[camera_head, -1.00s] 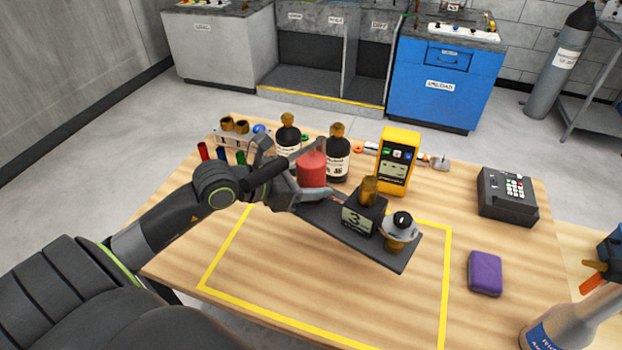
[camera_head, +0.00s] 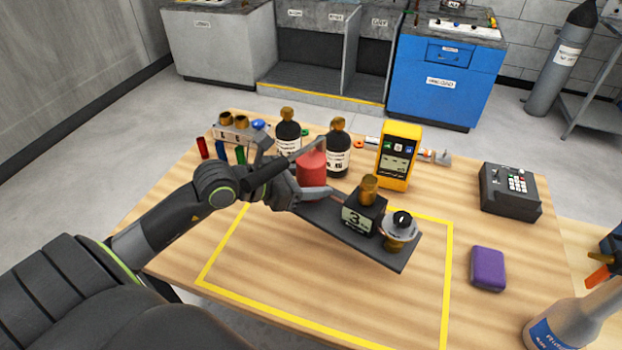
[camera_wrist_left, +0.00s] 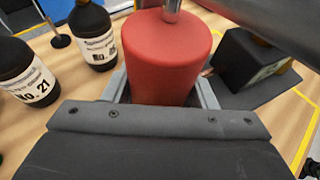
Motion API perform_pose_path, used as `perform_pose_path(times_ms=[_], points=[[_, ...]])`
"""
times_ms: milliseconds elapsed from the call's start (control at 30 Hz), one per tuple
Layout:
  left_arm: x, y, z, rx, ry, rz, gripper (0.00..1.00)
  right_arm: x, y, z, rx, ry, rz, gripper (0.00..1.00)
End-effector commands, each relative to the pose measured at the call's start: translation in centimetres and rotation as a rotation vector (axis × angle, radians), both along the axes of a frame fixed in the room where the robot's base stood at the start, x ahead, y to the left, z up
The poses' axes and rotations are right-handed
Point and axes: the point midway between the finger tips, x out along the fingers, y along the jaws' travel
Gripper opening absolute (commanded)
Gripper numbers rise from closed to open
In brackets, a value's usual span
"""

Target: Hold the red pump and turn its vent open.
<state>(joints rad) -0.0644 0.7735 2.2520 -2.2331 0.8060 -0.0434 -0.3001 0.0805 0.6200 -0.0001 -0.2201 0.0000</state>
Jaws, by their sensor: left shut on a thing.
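The red pump (camera_head: 311,172) is a red cylinder at the left end of a dark base plate (camera_head: 330,222). My left gripper (camera_head: 312,176) is shut on it, with the fingers around its sides. In the left wrist view the red pump (camera_wrist_left: 170,55) fills the space between the fingers. On the plate stand a black block (camera_head: 362,214) marked 3 with a brass top and, at the right end, a vent with a black knob (camera_head: 402,218) on a pale disc over brass. My right gripper is not in view.
Two dark bottles (camera_head: 288,137) stand behind the pump. A yellow meter (camera_head: 397,158) is behind the plate, a keypad box (camera_head: 509,191) at the far right. A purple block (camera_head: 487,268) lies right of the outline. A bottle (camera_head: 570,325) is at the lower right. The outline's front is clear.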

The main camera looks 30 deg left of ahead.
Motion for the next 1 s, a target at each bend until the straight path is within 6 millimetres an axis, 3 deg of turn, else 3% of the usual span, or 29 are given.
perform_pose_path(times_ms=[1000], points=[[0.1, -0.2, -2.0, -0.009, -0.011, -0.003, 0.00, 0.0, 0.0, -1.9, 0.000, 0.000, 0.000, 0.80]])
